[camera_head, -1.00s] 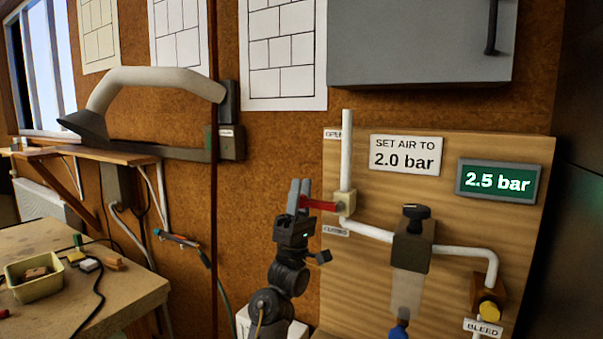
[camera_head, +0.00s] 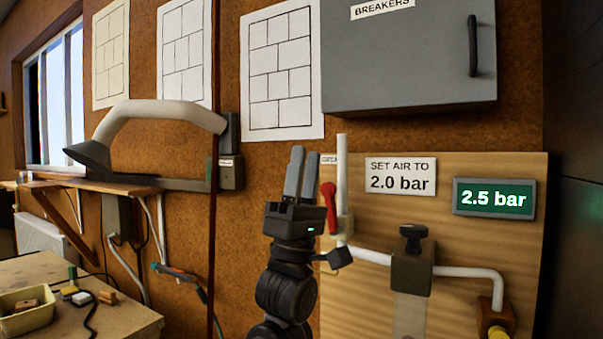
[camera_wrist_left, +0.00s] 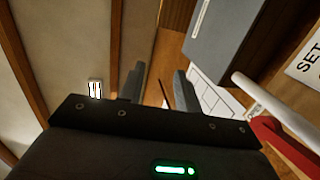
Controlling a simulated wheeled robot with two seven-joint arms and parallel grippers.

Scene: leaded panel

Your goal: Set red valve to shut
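The red valve handle (camera_head: 328,207) stands nearly upright beside the white vertical pipe (camera_head: 342,180), its tip up toward the partly covered OPEN label (camera_head: 329,159). The CLOSED label is hidden behind my gripper and arm. My left gripper (camera_head: 301,160) is just left of the handle, fingers pointing up with a gap between them and nothing in it. In the left wrist view the fingers (camera_wrist_left: 159,85) are apart and empty, and the red handle (camera_wrist_left: 285,146) lies outside them at the lower right. My right gripper is not in view.
The wooden panel (camera_head: 460,244) also carries a SET AIR TO 2.0 bar sign (camera_head: 401,177), a green 2.5 bar display (camera_head: 494,198) and a black knob (camera_head: 413,231). A grey breaker box (camera_head: 405,65) juts out above. A workbench (camera_head: 120,318) is at lower left.

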